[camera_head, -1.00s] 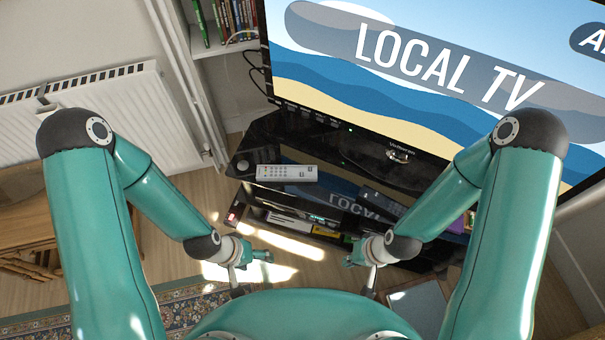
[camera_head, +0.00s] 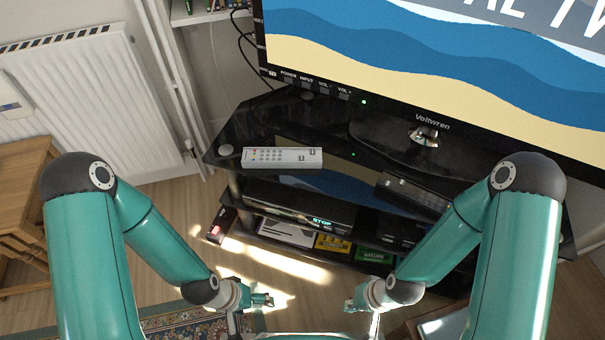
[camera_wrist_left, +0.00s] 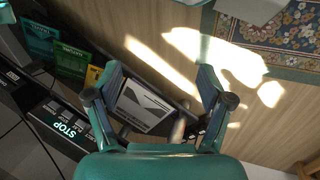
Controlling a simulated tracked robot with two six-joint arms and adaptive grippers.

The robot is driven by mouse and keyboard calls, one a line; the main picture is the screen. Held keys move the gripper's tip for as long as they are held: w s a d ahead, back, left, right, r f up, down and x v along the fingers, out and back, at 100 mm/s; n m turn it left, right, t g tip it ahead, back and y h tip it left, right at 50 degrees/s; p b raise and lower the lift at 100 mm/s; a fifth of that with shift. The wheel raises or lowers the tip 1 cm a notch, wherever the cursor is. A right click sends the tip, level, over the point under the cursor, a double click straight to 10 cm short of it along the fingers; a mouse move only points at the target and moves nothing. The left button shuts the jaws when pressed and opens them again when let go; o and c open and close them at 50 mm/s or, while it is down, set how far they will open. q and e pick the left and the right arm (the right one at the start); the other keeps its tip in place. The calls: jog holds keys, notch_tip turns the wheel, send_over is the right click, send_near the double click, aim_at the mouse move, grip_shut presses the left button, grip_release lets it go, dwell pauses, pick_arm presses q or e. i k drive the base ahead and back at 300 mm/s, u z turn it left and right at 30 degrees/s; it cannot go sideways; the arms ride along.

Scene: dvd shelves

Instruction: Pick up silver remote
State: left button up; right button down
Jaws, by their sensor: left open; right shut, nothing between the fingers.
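The silver remote (camera_head: 282,158) lies flat on the black glass top of the TV stand (camera_head: 240,130), near its front left edge, in the head view. My left gripper (camera_head: 268,300) is below and in front of the stand, well apart from the remote. In the left wrist view the left gripper (camera_wrist_left: 163,80) is open and empty, and the remote is not in that view. My right gripper (camera_head: 350,303) is shut and empty, to the right of the left one and also in front of the stand.
The TV (camera_head: 420,80) stands behind. Lower shelves hold a box showing STOP (camera_head: 318,222) and several cases (camera_head: 375,256). A radiator (camera_head: 95,105) and a wooden table (camera_head: 25,190) are at left.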

aim_at(252, 158)
jog(key=k, duration=1.05)
jog(key=u, duration=0.45)
jog(key=i, duration=1.55)
jog(key=z, duration=0.7)
